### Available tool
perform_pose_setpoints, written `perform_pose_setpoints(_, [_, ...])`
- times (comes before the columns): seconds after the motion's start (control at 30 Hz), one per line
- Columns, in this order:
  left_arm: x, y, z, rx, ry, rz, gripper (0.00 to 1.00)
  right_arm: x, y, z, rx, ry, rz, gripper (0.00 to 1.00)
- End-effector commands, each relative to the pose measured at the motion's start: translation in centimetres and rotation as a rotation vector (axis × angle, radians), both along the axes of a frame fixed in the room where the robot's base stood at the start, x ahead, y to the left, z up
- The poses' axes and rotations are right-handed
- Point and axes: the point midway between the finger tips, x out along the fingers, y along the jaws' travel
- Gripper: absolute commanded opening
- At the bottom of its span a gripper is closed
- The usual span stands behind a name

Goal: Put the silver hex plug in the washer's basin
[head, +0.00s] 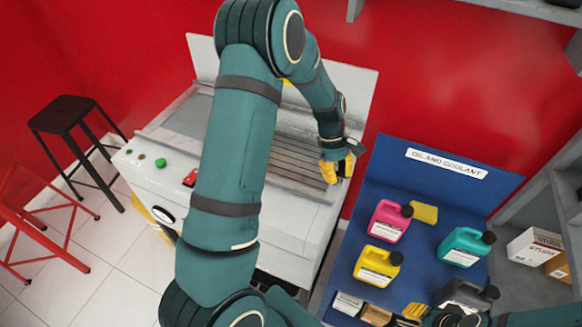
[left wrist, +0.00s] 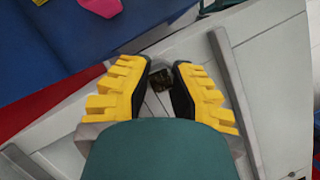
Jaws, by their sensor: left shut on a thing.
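The washer (head: 165,175) is a pale grey cabinet with a slatted basin (head: 293,160) in its top, partly hidden by my left arm. My left gripper (head: 338,168) is over the right end of the basin. In the left wrist view its yellow-and-black fingers (left wrist: 163,72) are shut on a small dark-grey thing, the silver hex plug (left wrist: 160,78), mostly hidden between them. The plug cannot be made out in the head view. My right gripper (head: 432,316) shows only in part at the bottom edge of the head view; its jaws are unclear.
A blue oil-and-coolant stand (head: 400,165) is right of the washer. It holds a pink jug (head: 390,221), a yellow jug (head: 378,266), a teal jug (head: 466,246) and a dark jug (head: 466,294). A black stool (head: 65,117) and red frame (head: 40,215) stand left.

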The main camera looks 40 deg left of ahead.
Motion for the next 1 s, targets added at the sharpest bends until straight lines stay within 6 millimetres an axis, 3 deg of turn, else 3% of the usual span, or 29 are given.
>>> perform_pose_setpoints(0.1, [1.5,4.3,-0.8,0.001,-0.002,0.426,0.00,-0.2,0.0,-1.2,0.000,0.005,0.004,0.34])
perform_pose_setpoints(0.3, [3.1,11.7,-1.2,0.001,-0.004,1.093,0.00,-0.5,0.1,-2.5,0.002,0.011,0.010,0.34])
perform_pose_setpoints(0.5, [3.4,17.0,-1.1,0.002,-0.002,1.519,0.00,-0.7,0.1,-3.3,0.003,0.016,0.014,0.34])
perform_pose_setpoints(0.7, [3.2,19.2,-1.4,0.003,0.001,1.678,0.00,-0.8,0.1,-3.6,0.004,0.017,0.015,0.34])
perform_pose_setpoints(1.0, [3.1,19.2,-6.5,0.003,0.005,1.690,0.00,-0.4,0.1,-5.7,0.002,0.009,0.013,0.34])
